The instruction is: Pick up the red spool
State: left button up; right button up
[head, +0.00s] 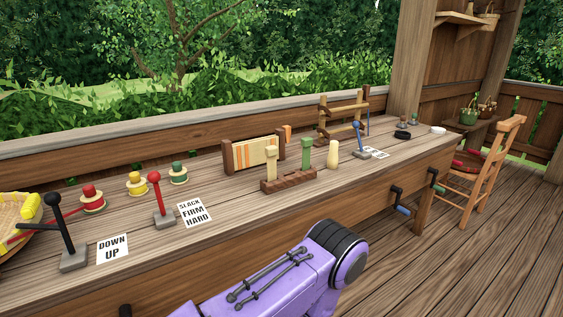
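The red spool (93,199) stands upright on the wooden bench at the left, behind the black-knobbed lever. It has a red top and pale flanges, and a red strip runs from beside it toward the left edge. A yellow spool (137,184) and a green spool (178,173) stand in a row to its right. Neither of my grippers is in view. A purple arm link of mine shows at the bottom middle, in front of the bench and well away from the red spool.
A black-knobbed lever (67,235) and a red-knobbed lever (160,201) stand on the bench in front of the spools, beside label cards. A woven basket (12,240) is at the left edge. A small loom frame (254,153) stands mid-bench. A chair (486,171) is at the right.

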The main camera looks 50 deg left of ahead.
aim_at(93, 198)
jog(key=u, duration=2)
